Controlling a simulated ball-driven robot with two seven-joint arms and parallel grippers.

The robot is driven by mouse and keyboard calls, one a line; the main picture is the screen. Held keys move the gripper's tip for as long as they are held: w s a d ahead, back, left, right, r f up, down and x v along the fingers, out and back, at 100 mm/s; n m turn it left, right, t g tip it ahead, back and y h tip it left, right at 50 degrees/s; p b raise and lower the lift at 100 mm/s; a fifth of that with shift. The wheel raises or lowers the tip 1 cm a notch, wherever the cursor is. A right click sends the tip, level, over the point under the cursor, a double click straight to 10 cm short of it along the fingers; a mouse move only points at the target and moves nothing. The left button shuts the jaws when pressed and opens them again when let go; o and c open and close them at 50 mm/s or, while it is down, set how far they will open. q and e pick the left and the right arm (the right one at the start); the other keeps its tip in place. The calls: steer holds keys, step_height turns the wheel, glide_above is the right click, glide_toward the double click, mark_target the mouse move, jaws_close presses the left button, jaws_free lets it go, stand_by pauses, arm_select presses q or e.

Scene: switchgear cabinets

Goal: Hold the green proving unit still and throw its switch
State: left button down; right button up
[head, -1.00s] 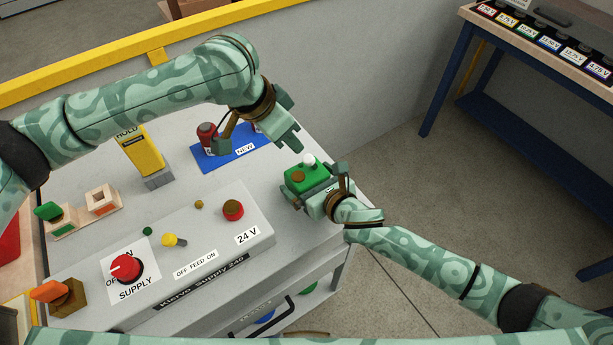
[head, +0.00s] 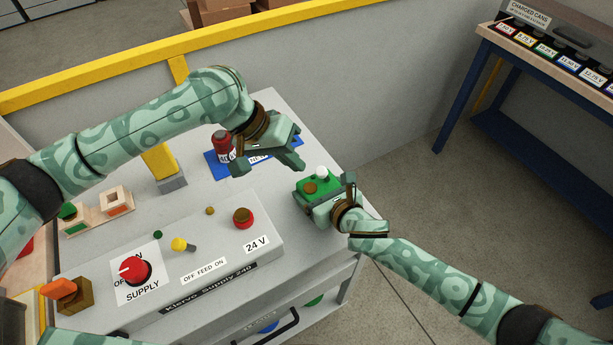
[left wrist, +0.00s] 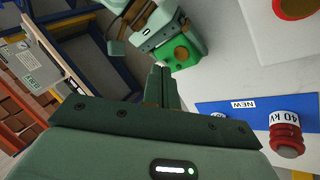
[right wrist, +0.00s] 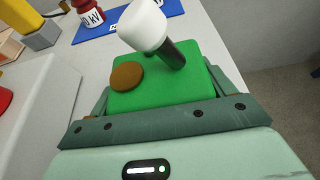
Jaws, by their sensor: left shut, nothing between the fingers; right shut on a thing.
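The green proving unit (head: 325,187) sits at the right end of the grey bench, with a brown round disc on top. Its switch is a dark lever with a white knob (head: 321,172); in the right wrist view the lever leans left, toward the knob (right wrist: 142,25). My right gripper (head: 322,196) is shut on the proving unit, one finger at each side. My left gripper (head: 292,160) is above the bench, behind and left of the unit, apart from it. In the left wrist view its fingers (left wrist: 164,84) are together and empty, just short of the unit (left wrist: 183,50).
A red 40 kV can (head: 222,145) stands on the blue mat (head: 215,167) labelled NEW, close to my left gripper. The supply panel (head: 215,262) with its red knob (head: 134,270) is in front. The yellow block (head: 158,162) stands left. Floor is clear to the right.

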mark_target(324, 175)
arm_select(q)
steer(key=a+f+n+t+h, duration=0.1)
steer(key=a+f+n+h, duration=0.1)
steer(key=a+n, duration=0.4)
steer(key=w+a+f+n+t+h, duration=0.1)
steer(key=a+n, duration=0.4)
steer(key=n, duration=1.1)
steer(key=f+h, duration=0.1)
steer(key=h, duration=0.1)
steer(key=shift+a+f+h, duration=0.35)
steer(key=shift+f+h, duration=0.05)
steer(key=x, duration=1)
steer(key=shift+r, duration=0.1)
steer(key=shift+w+d+r, duration=0.1)
steer(key=shift+d+r, duration=0.05)
steer(key=shift+d, duration=0.45)
steer(key=shift+d+r, duration=0.15)
steer(key=shift+d, duration=0.45)
steer(key=shift+d+r, duration=0.25)
steer(key=shift+d, duration=0.5)
